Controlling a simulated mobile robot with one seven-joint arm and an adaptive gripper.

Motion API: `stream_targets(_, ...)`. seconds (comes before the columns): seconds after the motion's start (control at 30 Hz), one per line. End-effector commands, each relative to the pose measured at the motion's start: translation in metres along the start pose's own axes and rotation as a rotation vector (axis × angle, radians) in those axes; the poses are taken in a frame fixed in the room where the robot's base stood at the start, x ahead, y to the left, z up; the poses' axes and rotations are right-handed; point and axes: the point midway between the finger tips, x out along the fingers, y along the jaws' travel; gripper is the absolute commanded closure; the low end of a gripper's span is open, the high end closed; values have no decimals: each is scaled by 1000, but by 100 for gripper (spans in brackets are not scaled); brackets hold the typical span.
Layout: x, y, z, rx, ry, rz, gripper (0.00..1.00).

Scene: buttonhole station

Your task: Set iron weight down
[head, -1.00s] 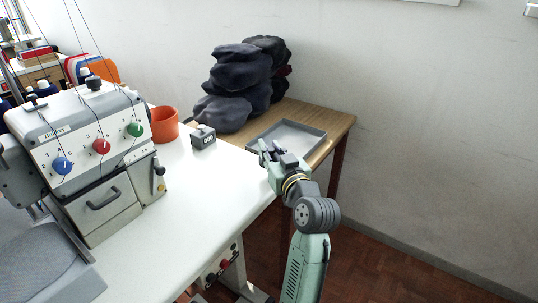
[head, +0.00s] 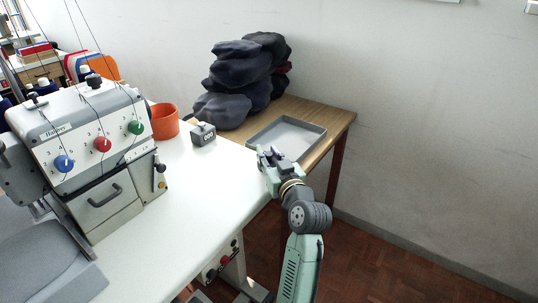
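The iron weight (head: 203,135), a small dark grey block with pale lettering on its front, stands upright on the white table, just right of the orange cup. My gripper (head: 265,156) is at the table's right edge, in front of the grey tray, well to the right of the weight and apart from it. Its fingers look spread and I see nothing between them.
The orange cup (head: 165,121) stands left of the weight. A grey tray (head: 318,131) and a pile of dark cloth bundles (head: 240,75) are on the wooden table behind. The sewing machine (head: 95,140) fills the left. The white tabletop (head: 190,210) is clear in front.

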Motion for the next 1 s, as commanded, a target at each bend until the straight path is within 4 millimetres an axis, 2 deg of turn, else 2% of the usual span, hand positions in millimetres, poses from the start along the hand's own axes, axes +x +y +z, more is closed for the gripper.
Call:
stream_targets(0.2,0,0,0,0,0,0,59)
stream_targets(0.57,0,0,-6,0,0,0,59)
stream_targets(0.67,-12,1,-1,0,-1,2,59)
stream_targets(1.0,-84,1,-1,-1,0,3,59)
